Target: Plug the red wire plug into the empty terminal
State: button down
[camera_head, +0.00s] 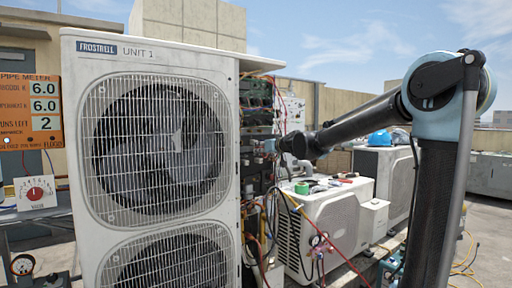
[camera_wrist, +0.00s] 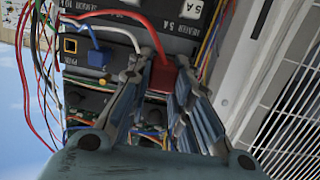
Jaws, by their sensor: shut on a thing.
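The red wire plug (camera_wrist: 163,76) is a red block on a thick red wire (camera_wrist: 125,14) in the wrist view. My gripper (camera_wrist: 157,70) is shut on it, with a finger on each side, in front of the dark terminal panel. Whether the red plug is seated in anything is hidden by the fingers. In the head view my gripper (camera_head: 274,146) reaches the open side of the Frostbell unit (camera_head: 233,180); the plug is not distinguishable there.
Loose coloured wires (camera_wrist: 45,70) hang left of the panel, and a white wire (camera_wrist: 105,25) crosses it. A white grille (camera_wrist: 290,110) stands on the right. In the head view a smaller condenser (camera_head: 325,215) with tools on top stands below my arm.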

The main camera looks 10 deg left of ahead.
jog(key=shift+n, duration=0.3)
jog(key=shift+w+a+r, duration=0.2)
jog(key=shift+a+r, duration=0.15)
jog(key=shift+a, duration=0.7)
jog(key=shift+w+a+r, duration=0.2)
jog(key=shift+a+r, duration=0.1)
jog(key=shift+a, duration=0.8)
jog(key=shift+w+a+r, duration=0.2)
jog(key=shift+a+r, duration=0.15)
jog(key=shift+a, duration=0.7)
jog(key=shift+y, duration=0.4)
jog(key=shift+x, duration=1.65)
jog(key=shift+s+r, duration=0.1)
jog(key=shift+r, duration=0.15)
jog(key=c, duration=1.4)
grip_release()
jog(key=shift+o, duration=0.2)
